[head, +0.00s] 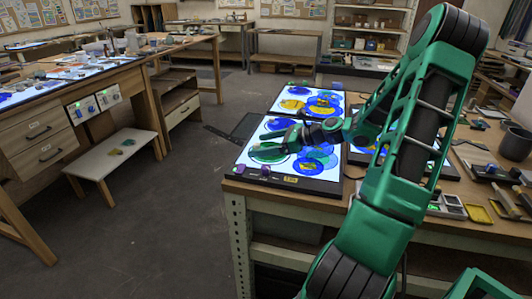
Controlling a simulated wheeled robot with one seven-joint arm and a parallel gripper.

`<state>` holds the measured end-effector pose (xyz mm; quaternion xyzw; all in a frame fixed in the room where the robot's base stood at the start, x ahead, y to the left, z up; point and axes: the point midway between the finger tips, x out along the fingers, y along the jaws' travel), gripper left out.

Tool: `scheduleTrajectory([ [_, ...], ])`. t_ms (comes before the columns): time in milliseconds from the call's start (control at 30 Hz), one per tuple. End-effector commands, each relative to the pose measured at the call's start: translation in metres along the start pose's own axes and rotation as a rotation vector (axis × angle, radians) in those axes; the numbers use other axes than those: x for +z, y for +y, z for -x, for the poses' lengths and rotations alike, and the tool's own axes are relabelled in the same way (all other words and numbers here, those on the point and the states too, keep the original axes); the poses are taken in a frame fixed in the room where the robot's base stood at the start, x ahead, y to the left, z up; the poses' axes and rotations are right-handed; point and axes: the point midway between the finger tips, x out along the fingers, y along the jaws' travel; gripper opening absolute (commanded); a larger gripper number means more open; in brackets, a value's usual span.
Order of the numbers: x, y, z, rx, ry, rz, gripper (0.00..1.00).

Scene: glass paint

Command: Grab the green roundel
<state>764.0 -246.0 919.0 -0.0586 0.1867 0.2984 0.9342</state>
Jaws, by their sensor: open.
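My gripper (270,142) is open above the near-left lit panel (238,180), with its fingers pointing left. A green roundel (266,156) lies on this panel, just below the fingers in the picture and partly covered by them. I cannot tell whether the fingers touch it. Blue roundels (325,152) lie to its right on the same panel.
A second lit panel (272,104) with blue and yellow roundels lies behind. A low stool (115,160) stands at left. The floor between the benches is mostly clear.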

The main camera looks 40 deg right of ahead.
Motion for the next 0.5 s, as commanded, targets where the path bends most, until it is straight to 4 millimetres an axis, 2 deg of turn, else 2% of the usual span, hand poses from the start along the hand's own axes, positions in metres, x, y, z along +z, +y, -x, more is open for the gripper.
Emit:
scheduleTrajectory([
  [267, 0.0004, -0.0001, -0.0038, -0.001, 0.000, 0.001, 0.81],
  [367, 0.0004, -0.0001, -0.0037, -0.001, 0.000, 0.001, 0.60],
  [500, -0.0002, -0.0001, -0.0036, -0.001, 0.001, 0.000, 0.26],
])
